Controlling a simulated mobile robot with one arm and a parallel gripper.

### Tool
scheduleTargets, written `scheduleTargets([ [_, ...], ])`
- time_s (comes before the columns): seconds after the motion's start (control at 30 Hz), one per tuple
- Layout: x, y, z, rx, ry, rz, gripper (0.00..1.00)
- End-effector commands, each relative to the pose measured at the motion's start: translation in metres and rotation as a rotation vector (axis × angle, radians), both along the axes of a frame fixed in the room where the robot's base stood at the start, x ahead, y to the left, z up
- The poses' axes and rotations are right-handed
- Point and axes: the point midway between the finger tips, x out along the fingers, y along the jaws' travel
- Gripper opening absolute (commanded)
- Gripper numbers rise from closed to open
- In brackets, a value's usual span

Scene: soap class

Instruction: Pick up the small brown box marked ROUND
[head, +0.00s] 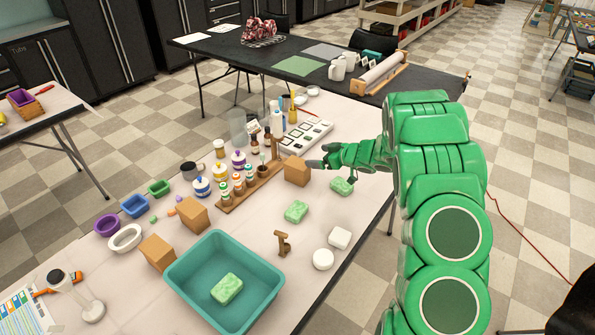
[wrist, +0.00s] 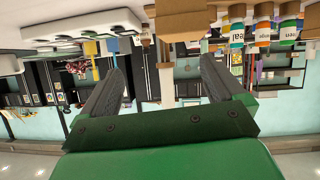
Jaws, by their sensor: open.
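Three small brown boxes stand on the pale table: one (head: 297,172) by the end of the wooden bottle rack, one (head: 192,215) further left, and one (head: 157,252) beside the teal tub. No marking can be read on any of them, so I cannot tell which is ROUND. My gripper (head: 318,164) is just right of the first box, level with its upper part. In the wrist view, which appears upside down, my gripper (wrist: 158,72) has its fingers apart with nothing between them. A brown box (wrist: 182,24) shows beyond the fingers at the top edge.
A wooden rack of bottles (head: 240,193) stands close left of the nearest box. Green soaps (head: 296,212), a small brown stand (head: 283,244) and white pieces (head: 323,259) lie in front. The teal tub (head: 180,275) holds a green soap.

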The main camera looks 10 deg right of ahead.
Motion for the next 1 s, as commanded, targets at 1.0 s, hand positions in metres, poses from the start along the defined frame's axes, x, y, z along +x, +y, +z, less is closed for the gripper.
scheduleTargets([
  [1.0,0.021,0.064,-0.045,0.099,0.015,0.112,0.96],
])
